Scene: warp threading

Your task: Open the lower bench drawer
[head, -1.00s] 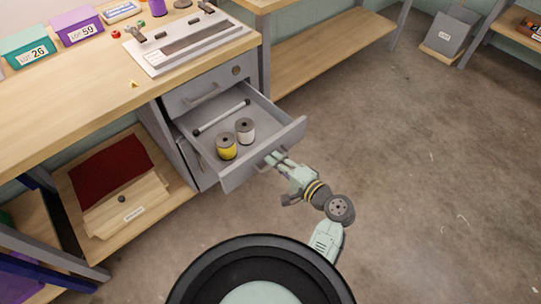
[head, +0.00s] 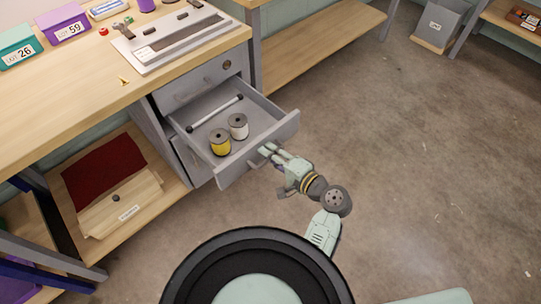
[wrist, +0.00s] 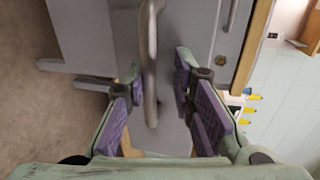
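A grey bench drawer (head: 283,128) is pulled well out beneath a shut upper drawer (head: 188,88) in the grey cabinet. Inside it are a yellow spool (head: 220,147), a white spool (head: 239,130) and a pale rod with dark ends (head: 215,113). My gripper (head: 265,150) is at the front of the open drawer. In the wrist view, the drawer's bar handle (wrist: 150,65) stands between the two spread, purple-padded fingers of my gripper (wrist: 160,90). Gaps show on both sides of the handle, so the gripper appears open around it.
The wooden benchtop (head: 75,90) carries labelled boxes and a pale threading frame (head: 170,38). A low shelf at left holds a dark red cloth (head: 103,168). A grey bin (head: 440,25) stands at the far right. The concrete floor (head: 420,150) right of the drawer is clear.

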